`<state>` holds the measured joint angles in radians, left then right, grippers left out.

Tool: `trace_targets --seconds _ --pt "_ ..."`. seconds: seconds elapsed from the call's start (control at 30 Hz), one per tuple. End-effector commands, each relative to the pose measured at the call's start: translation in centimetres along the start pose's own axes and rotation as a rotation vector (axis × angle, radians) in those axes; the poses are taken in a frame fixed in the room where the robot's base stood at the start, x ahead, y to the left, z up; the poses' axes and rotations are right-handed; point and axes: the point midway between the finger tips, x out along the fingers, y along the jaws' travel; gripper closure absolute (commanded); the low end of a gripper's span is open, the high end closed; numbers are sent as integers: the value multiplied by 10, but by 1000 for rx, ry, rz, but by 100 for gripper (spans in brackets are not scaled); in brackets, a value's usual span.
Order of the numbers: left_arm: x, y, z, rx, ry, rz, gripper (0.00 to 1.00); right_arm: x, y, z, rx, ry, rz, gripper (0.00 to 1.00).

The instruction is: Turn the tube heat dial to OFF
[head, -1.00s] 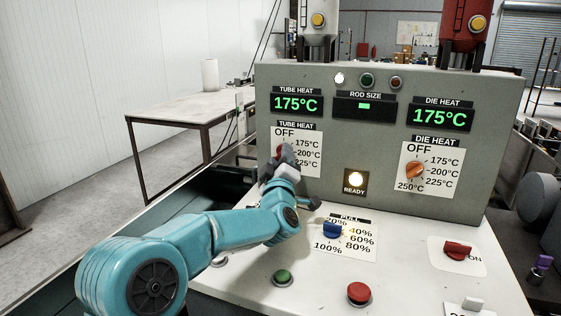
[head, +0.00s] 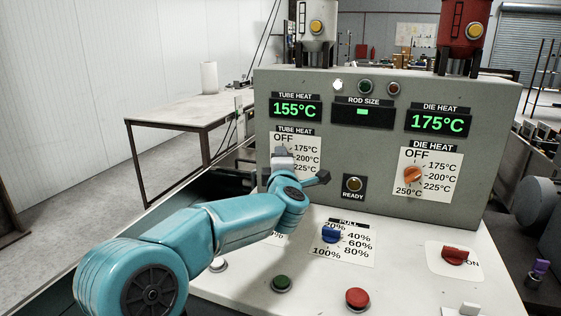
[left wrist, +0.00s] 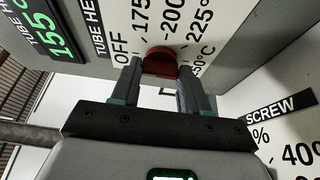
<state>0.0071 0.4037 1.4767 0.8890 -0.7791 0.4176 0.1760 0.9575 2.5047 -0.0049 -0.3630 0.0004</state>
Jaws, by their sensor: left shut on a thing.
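The red tube heat dial (left wrist: 160,63) is between the fingers of my left gripper (left wrist: 161,75) in the left wrist view. The gripper is shut on it. In the head view my left gripper (head: 282,158) is at the TUBE HEAT label plate (head: 309,149) and covers the dial. The OFF mark lies just left of the dial in the left wrist view. I cannot tell exactly where the dial points. The tube heat display (head: 295,109) reads 155°C. My right gripper is not in view.
The orange die heat dial (head: 412,174) is to the right on the same panel. Below, the sloping desk has a blue pull dial (head: 331,233), a green button (head: 283,283), a red button (head: 357,298) and a red switch (head: 455,255). The READY lamp (head: 354,184) is dark.

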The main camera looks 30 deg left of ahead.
Motion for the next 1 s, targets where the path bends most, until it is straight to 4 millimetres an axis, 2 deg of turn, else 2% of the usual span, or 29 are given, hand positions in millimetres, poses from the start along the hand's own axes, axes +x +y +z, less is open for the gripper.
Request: trace_targets --seconds 0.53,0.57,0.6,0.63,1.0 --pt "0 1 0 -26 -1 -9 86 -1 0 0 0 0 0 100" --pt "0 1 0 -26 -1 -8 49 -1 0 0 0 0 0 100" --pt "0 1 0 -26 -1 -8 36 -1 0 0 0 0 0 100" --pt "0 1 0 -26 -1 -9 30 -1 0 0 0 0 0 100" --pt "-6 1 0 -24 -1 -8 30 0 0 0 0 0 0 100"
